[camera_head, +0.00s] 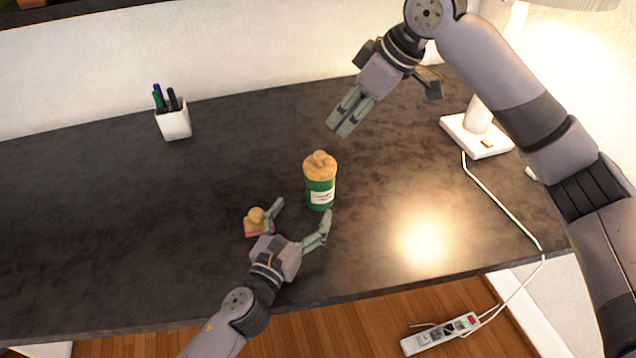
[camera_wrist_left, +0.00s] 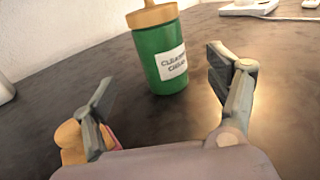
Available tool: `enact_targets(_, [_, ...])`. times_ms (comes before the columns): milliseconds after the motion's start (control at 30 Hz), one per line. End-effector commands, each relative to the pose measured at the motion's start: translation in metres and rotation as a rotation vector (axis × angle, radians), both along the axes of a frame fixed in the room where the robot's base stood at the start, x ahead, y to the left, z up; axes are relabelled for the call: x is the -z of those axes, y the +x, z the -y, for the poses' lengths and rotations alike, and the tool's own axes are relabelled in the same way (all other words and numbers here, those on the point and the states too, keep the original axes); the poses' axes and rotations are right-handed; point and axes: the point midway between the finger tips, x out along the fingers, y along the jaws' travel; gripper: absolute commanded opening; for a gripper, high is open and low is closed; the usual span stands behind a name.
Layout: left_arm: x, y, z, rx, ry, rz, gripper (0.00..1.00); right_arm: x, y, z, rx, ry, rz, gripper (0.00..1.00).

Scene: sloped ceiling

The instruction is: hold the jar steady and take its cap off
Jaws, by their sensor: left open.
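The green jar (camera_head: 320,193) stands upright on the dark desk, with a white label and a tan cap (camera_head: 320,166) with a knob on top. In the left wrist view the jar (camera_wrist_left: 156,62) stands ahead of the fingers, and its cap (camera_wrist_left: 152,15) is cut by the top edge. My left gripper (camera_head: 303,220) is open and empty, just in front of the jar, with its fingers spread and apart from it. My right gripper (camera_head: 344,122) is above and behind the jar, pointing down toward it. Its fingers look close together with nothing seen between them.
A small tan-topped object with a pinkish base (camera_head: 258,221) lies beside my left gripper's left finger. A white pen cup (camera_head: 173,122) stands at the back left. A white lamp base (camera_head: 476,135) with a cord is at the right. The desk's left side is clear.

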Motion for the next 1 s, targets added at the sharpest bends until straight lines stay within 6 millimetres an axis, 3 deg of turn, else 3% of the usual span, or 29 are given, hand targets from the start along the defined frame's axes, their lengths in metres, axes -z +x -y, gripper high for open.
enact_targets(300, [-0.001,0.060,0.024,-0.001,-0.001,0.001,0.80,0.000,0.000,0.000,0.000,0.000,0.000,0.33])
enact_targets(500, [0.000,0.086,0.035,0.000,-0.002,-0.001,0.80,0.000,0.000,0.000,0.000,0.000,0.000,0.33])
enact_targets(700, [0.000,0.097,0.040,0.001,-0.001,0.000,0.80,0.000,0.000,0.000,0.000,0.000,0.000,0.33])
enact_targets(1000, [0.000,0.098,0.040,0.001,-0.001,0.000,0.79,0.000,0.000,0.000,0.000,0.000,0.000,0.33])
